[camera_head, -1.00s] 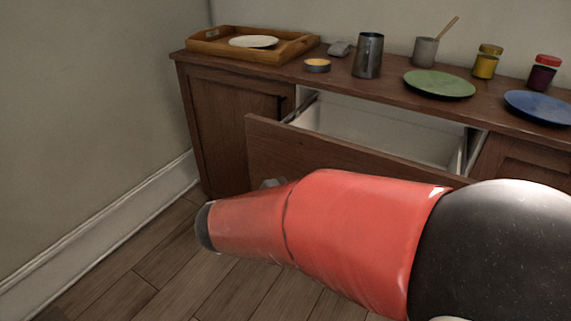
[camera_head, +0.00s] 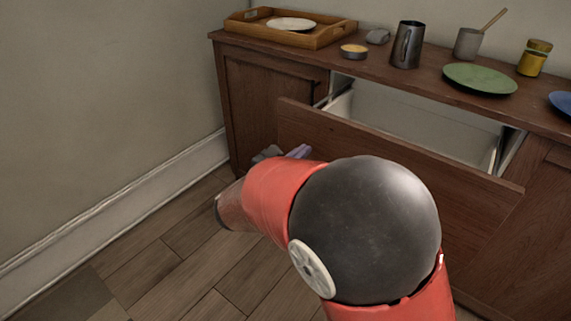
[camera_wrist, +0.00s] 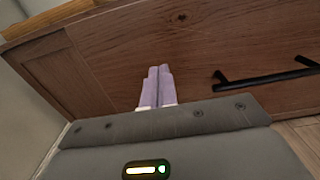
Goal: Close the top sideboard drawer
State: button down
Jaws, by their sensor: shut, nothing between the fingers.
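The top sideboard drawer is open in the head view, its wooden front (camera_head: 390,150) standing out from the sideboard (camera_head: 262,85) and its pale inside (camera_head: 425,122) showing. My gripper (camera_head: 301,151) is low in front of the drawer front's left part, largely hidden by my arm. In the wrist view the two pale purple fingers (camera_wrist: 158,72) are shut together with nothing between them, pointing at the wooden front (camera_wrist: 215,50). A black bar handle (camera_wrist: 265,77) is to their right. I cannot tell whether the fingertips touch the wood.
On the sideboard top are a wooden tray (camera_head: 332,36) with a white plate (camera_head: 291,24), a small tin (camera_head: 354,51), a metal mug (camera_head: 407,45), a grey cup (camera_head: 468,43), a green plate (camera_head: 480,78), a yellow jar (camera_head: 534,58) and a blue plate (camera_head: 563,104). A wall is at left; floor is clear.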

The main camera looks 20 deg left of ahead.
jog(key=shift+x, duration=1.45)
jog(key=x, duration=2.4)
jog(key=shift+w+b, duration=0.35)
jog(key=shift+d+r, duration=0.2)
